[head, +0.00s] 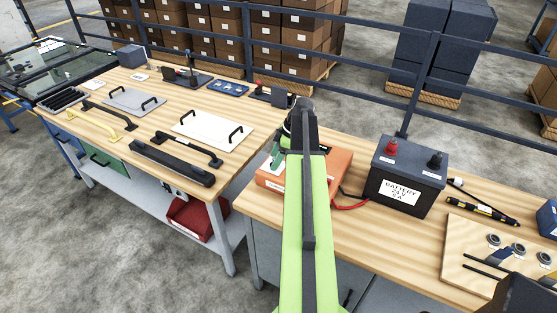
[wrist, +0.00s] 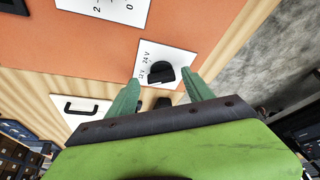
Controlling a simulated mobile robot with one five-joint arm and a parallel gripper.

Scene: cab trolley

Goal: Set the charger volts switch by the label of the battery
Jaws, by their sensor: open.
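The black battery (head: 402,178) stands on the right bench with a white label reading "BATTERY 24 V 6 A". The orange charger (head: 338,168) lies left of it, partly hidden behind my arm. In the wrist view the charger (wrist: 75,42) fills the upper left. Its black volts knob (wrist: 161,73) sits on a white plate marked 12 V and 24 V; I cannot tell which mark it points to. My gripper (wrist: 162,92) is open, its green fingers either side of the knob in the picture, with no clear contact. In the head view one finger shows over the charger.
A second white plate (wrist: 110,8) with numbers is on the charger. A red cable (head: 352,206) runs between charger and battery. Pens (head: 482,212) and a wooden board (head: 470,250) with round parts lie to the right. The left bench (head: 160,140) holds handles and plates.

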